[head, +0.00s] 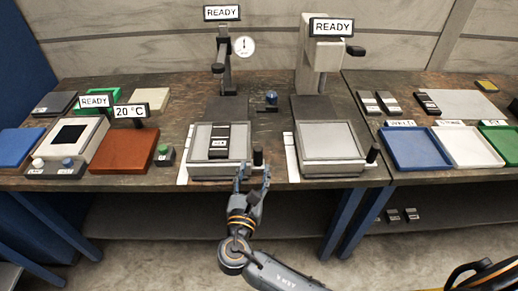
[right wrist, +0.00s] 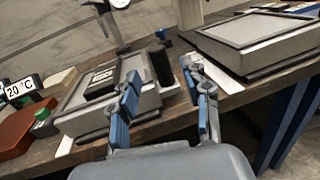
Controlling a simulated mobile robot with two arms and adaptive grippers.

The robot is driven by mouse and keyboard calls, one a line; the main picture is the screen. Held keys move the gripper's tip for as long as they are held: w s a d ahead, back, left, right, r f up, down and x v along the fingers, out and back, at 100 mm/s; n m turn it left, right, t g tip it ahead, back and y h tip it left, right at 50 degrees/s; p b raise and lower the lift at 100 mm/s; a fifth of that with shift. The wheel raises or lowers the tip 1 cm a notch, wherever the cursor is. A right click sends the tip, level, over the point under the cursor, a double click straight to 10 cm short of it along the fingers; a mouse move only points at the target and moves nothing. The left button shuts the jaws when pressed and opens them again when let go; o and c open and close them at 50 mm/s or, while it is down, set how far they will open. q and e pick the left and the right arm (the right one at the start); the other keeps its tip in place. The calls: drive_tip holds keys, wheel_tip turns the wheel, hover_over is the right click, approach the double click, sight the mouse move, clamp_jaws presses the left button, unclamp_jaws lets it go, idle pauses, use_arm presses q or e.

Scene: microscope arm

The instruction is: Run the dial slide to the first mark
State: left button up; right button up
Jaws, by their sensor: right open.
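The dial slide (head: 238,174) is the left of two grey slide stages, under a stand with a round white dial (head: 243,47). A dark block with pale labels (head: 219,141) lies on its plate. A black upright handle (head: 258,156) stands at the slide's front right corner; it also shows in the right wrist view (right wrist: 160,64). My right gripper (head: 255,181) is open, just in front of this handle. In the right wrist view the open fingers (right wrist: 163,98) point toward the handle, which appears between them and beyond their tips. My left gripper is not in view.
A second slide stage (head: 330,142) with its own black handle (head: 373,153) stands to the right. White scale strips (head: 291,158) lie beside the stages. A small blue knob (head: 271,97) stands behind. A red-brown block (head: 123,151) and a green button box (head: 165,155) are at left.

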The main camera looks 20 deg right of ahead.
sight(257, 155)
drive_tip(key=x, duration=0.8)
drive_tip(key=shift+w+p, duration=0.2)
drive_tip(key=shift+p, duration=0.2)
clamp_jaws()
